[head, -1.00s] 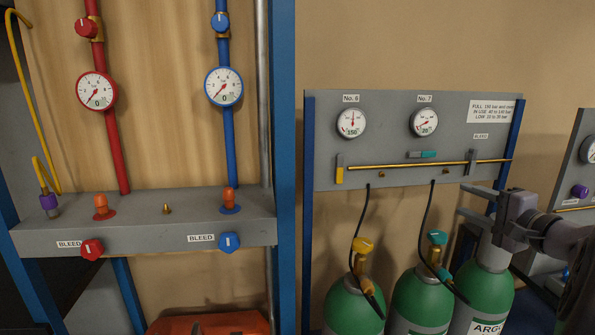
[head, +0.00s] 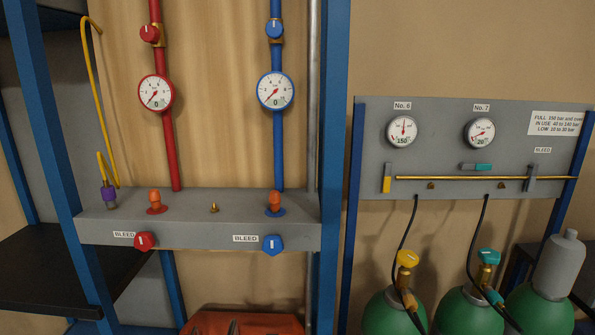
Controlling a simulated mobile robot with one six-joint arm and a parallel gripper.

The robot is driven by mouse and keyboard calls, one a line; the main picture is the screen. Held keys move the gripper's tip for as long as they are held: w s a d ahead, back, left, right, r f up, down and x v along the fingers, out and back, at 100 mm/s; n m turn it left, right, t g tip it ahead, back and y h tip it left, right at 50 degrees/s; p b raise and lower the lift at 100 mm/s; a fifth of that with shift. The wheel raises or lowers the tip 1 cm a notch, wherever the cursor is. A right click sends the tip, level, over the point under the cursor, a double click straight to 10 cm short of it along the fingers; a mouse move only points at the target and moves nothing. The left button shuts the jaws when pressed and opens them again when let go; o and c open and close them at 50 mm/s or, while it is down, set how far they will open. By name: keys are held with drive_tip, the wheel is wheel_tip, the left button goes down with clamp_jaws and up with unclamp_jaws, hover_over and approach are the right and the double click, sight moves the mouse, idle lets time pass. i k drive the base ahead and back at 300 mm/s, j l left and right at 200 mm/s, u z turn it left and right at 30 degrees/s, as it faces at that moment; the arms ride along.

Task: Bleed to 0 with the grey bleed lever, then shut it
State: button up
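The grey bleed lever (head: 532,178) stands upright at the right end of a brass pipe (head: 450,178) on the grey panel, below a small BLEED label (head: 542,150). On the same panel, gauge No. 6 (head: 402,132) shows 150 and gauge No. 7 (head: 479,133) shows 20. A yellow lever (head: 386,178) points down at the pipe's left end. A teal lever (head: 476,167) lies level below gauge No. 7. My gripper is not in view now.
Green cylinders with a yellow valve (head: 407,258) and a teal valve (head: 488,257) stand below the panel, joined by black hoses. A capped cylinder (head: 562,262) stands at right. At left, a grey manifold shelf (head: 185,205) carries a red BLEED knob (head: 144,241) and a blue one (head: 272,244).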

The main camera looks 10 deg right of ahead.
sight(532, 180)
drive_tip(key=z, duration=1.65)
